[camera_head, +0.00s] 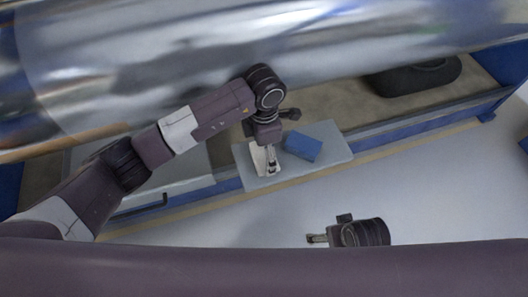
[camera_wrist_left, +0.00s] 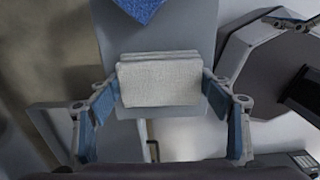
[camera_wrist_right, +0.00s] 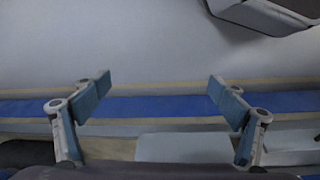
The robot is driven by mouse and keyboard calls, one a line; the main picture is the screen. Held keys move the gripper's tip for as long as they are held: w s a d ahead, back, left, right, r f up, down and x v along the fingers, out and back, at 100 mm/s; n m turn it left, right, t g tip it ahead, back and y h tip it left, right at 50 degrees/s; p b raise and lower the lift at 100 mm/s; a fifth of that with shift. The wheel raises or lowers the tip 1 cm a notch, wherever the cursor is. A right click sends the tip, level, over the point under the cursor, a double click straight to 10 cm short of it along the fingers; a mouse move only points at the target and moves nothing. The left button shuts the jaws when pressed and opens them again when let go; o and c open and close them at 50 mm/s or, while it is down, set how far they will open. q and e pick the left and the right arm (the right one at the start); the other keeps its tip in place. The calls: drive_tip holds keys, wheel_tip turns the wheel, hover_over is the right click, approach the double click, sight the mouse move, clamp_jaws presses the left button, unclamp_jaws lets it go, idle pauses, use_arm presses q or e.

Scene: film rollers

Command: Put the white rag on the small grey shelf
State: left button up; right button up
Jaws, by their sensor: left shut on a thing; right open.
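The white rag (camera_wrist_left: 160,80) is a folded, pale block between the fingers of my left gripper (camera_wrist_left: 162,88), which is shut on it. In the head view the rag (camera_head: 258,158) is partly hidden by the left gripper (camera_head: 268,162). The small grey shelf (camera_head: 338,150) lies directly under the rag; it also shows in the left wrist view (camera_wrist_left: 155,35). I cannot tell whether the rag touches the shelf. My right gripper (camera_head: 316,239) is away from the shelf, in front of it; its fingers are apart and empty in the right wrist view (camera_wrist_right: 160,87).
A blue cloth-like block (camera_head: 303,142) lies on the shelf, just right of the rag. Behind the shelf is a blue-edged ledge (camera_head: 440,122) with a black object (camera_head: 415,77) on it. A large shiny metal roller (camera_head: 200,55) spans above. Pale floor (camera_head: 440,200) is clear at right.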

sight(264, 154)
drive_tip(key=shift+r, duration=0.1)
use_arm(q)
drive_tip(key=o, duration=1.1)
wheel_tip(264, 154, up, 12)
drive_tip(key=p, duration=0.1)
use_arm(e)
drive_tip(key=f, duration=0.3)
drive_tip(key=s+f, duration=0.1)
drive_tip(key=f, duration=0.1)
drive_tip(key=shift+f, duration=0.3)
